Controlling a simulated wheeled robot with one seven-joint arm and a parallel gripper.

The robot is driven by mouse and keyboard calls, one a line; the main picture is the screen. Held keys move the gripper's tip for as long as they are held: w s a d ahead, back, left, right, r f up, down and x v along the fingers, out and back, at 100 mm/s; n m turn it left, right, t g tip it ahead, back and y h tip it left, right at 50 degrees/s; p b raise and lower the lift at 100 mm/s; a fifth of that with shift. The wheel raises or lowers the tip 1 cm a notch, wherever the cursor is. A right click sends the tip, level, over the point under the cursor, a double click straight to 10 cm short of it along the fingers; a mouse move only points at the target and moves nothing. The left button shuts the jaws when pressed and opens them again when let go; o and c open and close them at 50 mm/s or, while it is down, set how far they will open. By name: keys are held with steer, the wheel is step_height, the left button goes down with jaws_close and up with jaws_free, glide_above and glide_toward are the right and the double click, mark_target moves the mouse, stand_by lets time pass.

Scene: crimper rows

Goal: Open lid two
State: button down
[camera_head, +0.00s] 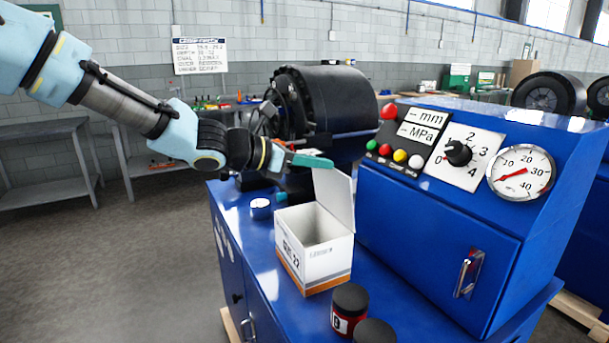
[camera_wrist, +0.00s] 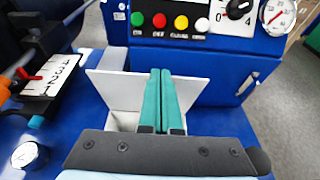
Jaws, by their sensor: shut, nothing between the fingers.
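A white carton (camera_head: 315,258) with an orange stripe and printed lettering stands on the blue bench top, open at the top. One lid flap (camera_head: 338,200) stands up, leaning a little, on its right side; in the wrist view the flap (camera_wrist: 112,92) spreads behind my fingers. The carton's opening (camera_wrist: 122,121) shows partly below it. My gripper (camera_head: 322,162) is at the flap's top edge, its teal fingers shut with nothing between them. In the wrist view the closed fingers (camera_wrist: 159,80) overlap the flap; I cannot tell if they touch it. Part of the carton is hidden by my gripper there.
A blue crimper machine (camera_head: 435,225) with buttons, dial and gauge rises just right of the carton. Dark jars with red labels (camera_head: 348,310) stand in front of it. A small blue-and-white round item (camera_head: 260,208) lies to the left. A big black drum (camera_head: 335,100) stands behind.

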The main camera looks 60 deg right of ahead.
steer(key=shift+s+d+r, duration=0.2)
steer(key=shift+s+d, duration=0.3)
steer(key=shift+d, duration=0.15)
steer(key=shift+s+d+r, duration=0.15)
steer(key=shift+s+d, duration=0.35)
steer(key=shift+d, duration=0.15)
